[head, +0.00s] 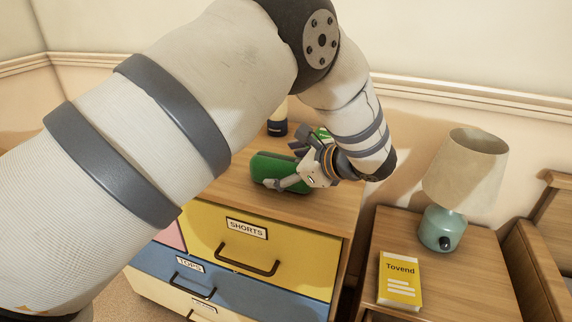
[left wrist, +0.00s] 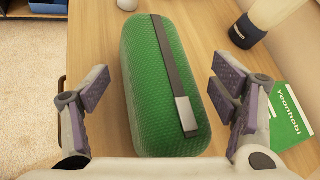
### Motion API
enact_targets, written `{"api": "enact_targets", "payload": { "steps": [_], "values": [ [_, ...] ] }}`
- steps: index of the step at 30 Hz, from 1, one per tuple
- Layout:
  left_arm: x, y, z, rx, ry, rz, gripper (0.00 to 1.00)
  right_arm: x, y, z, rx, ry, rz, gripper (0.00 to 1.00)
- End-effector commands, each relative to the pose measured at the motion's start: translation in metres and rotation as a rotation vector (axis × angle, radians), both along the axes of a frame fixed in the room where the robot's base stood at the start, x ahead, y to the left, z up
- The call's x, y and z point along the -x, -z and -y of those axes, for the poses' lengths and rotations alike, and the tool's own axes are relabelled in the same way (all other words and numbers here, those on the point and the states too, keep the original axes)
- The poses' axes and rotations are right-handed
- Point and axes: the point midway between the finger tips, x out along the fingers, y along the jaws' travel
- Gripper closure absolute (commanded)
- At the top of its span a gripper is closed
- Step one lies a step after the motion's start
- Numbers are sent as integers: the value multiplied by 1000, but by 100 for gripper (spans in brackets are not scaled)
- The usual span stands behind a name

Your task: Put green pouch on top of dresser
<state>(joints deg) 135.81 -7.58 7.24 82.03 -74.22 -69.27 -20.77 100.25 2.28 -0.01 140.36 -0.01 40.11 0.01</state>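The green pouch (head: 270,168) lies on the wooden top of the dresser (head: 310,210). In the left wrist view the pouch (left wrist: 155,75) is a rounded green shape with a dark strap and a silver tab. My left gripper (head: 288,163) is at the pouch, its fingers open on either side. Part of the pouch is hidden behind the gripper in the head view. My right gripper is not in view.
A dark-based cylinder (head: 277,127) and a green book (left wrist: 291,117) are on the dresser near the pouch. A nightstand (head: 455,280) to the right holds a lamp (head: 440,228) and a yellow book (head: 400,282). The dresser's front top edge is clear.

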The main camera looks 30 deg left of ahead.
Motion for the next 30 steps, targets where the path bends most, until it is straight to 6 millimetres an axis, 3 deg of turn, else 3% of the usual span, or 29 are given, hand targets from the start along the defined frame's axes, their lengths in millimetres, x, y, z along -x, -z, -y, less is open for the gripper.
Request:
{"api": "enact_targets", "payload": {
  "steps": [8,21,30],
  "values": [
    [0,-5,2,0,0,2,21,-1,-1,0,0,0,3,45],
    [19,-53,92,-2,1,1,21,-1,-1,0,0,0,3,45],
    [22,-59,104,1,-2,-1,21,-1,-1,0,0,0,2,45]
  ]
}}
